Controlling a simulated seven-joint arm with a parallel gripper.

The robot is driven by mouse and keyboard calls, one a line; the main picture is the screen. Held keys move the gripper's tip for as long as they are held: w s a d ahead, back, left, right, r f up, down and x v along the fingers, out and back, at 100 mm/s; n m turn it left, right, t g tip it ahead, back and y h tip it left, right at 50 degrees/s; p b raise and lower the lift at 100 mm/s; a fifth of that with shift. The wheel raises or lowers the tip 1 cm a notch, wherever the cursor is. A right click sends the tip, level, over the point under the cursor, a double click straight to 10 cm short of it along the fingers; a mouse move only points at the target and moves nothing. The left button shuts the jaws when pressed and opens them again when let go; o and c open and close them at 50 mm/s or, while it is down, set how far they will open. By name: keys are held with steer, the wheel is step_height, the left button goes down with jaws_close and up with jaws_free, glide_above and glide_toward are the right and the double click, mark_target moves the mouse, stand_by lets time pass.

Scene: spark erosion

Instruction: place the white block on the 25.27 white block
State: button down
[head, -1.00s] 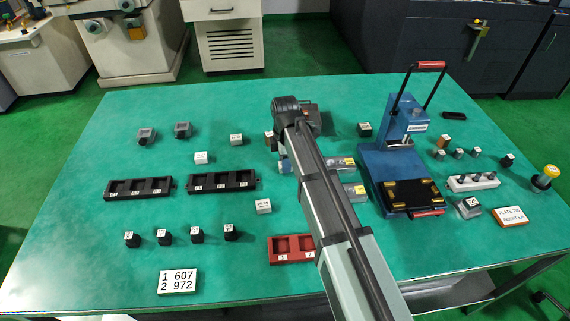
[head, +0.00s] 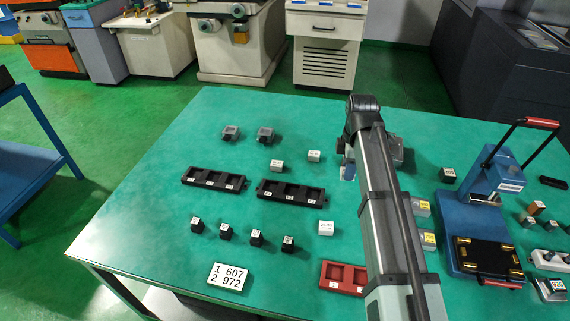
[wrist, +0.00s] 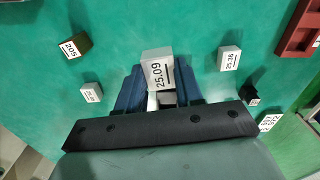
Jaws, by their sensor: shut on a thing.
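My gripper (wrist: 158,92) is shut on a white block (wrist: 157,70) marked 25.09, held between its blue fingers in the wrist view. In the head view my gripper (head: 348,168) is mostly hidden by my arm, and the held block cannot be made out. Three other white blocks stand on the green table: one at the left (head: 276,166), one behind it (head: 314,156) and one nearer the front (head: 326,228). The wrist view shows a white block marked 25.36 (wrist: 230,58) and a smaller-looking one (wrist: 91,92) with an unclear label. I cannot read 25.27 on any block.
Two black trays (head: 213,186) (head: 318,204) and several black blocks (head: 256,238) lie at the left. A red tray (head: 331,289) and number card (head: 229,277) are at the front. A blue press (head: 478,204) stands right.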

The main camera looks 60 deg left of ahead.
steer(key=s+a+r+n, duration=0.1)
steer(key=s+a+n, duration=0.1)
steer(key=s+a, duration=0.95)
steer(key=r+m, duration=0.2)
steer(key=m, duration=0.2)
glide_above(277, 163)
steer(key=shift+f, duration=0.2)
steer(key=shift+f, duration=4.9)
steer(key=shift+f, duration=0.1)
steer(key=c, duration=0.7)
jaws_free()
steer(key=shift+c, duration=0.2)
